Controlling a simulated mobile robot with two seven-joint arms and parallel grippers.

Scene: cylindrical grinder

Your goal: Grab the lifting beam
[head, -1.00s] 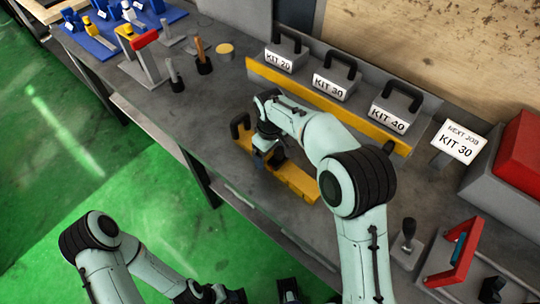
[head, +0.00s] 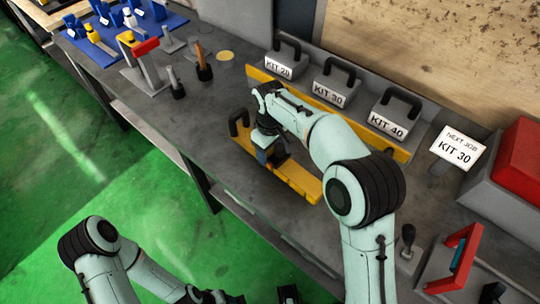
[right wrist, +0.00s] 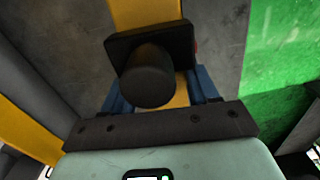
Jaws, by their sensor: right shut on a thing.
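The lifting beam (head: 300,182) is a long yellow bar with a black upright handle near its far left end, over the middle of the grey bench. My right gripper (head: 270,156) points down onto the beam's middle and is shut on it. The right wrist view shows the yellow beam (right wrist: 145,12) running between the blue fingers of my right gripper (right wrist: 160,88). A black round knob on a black plate hides the exact contact there. My left arm is at the bottom left; its gripper (head: 225,297) is partly cut off by the bottom edge, off the bench.
Kit blocks KIT 20 (head: 280,68), KIT 30 (head: 330,93) and KIT 40 (head: 387,123) stand behind a yellow rail. A KIT 30 sign (head: 456,149) and red-topped box (head: 515,175) are at right. Tools and blue trays fill the far left. Green floor lies before the bench.

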